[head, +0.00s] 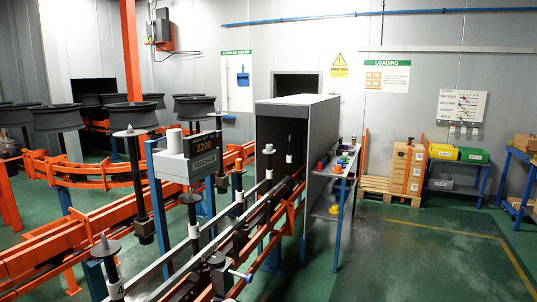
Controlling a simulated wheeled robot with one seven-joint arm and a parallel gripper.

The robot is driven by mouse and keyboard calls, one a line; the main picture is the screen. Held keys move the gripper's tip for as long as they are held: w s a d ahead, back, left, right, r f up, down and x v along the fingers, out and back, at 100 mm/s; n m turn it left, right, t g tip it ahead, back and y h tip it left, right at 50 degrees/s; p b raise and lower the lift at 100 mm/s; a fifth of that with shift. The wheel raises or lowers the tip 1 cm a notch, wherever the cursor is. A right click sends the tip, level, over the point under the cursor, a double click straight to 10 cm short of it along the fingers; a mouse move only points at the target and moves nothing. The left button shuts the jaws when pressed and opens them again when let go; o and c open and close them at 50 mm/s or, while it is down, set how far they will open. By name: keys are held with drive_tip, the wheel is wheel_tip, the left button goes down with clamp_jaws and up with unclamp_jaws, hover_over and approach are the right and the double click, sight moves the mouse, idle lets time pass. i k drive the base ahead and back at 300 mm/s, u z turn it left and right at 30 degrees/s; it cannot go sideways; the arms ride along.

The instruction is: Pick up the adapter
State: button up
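I cannot tell for certain which thing is the adapter. Several upright spindles stand along the orange conveyor line. One spindle at the front left bears a dark disc (105,248) with a pointed tip. Small coloured items (322,165), too small to make out, sit on the top of a shelf rack (345,185) beside the tunnel. My gripper is not in view.
The grey tunnel housing (322,125) stands over the line. An orange rail (70,240) runs along the left, with dark wheels (57,118) above. Boxes on a pallet (390,186) and a blue rack with bins (473,155) stand at the back. The green floor at right is clear.

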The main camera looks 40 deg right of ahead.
sight(270, 150)
drive_tip(key=z, duration=2.05)
drive_tip(key=i, duration=5.55)
drive_tip(key=u, duration=4.45)
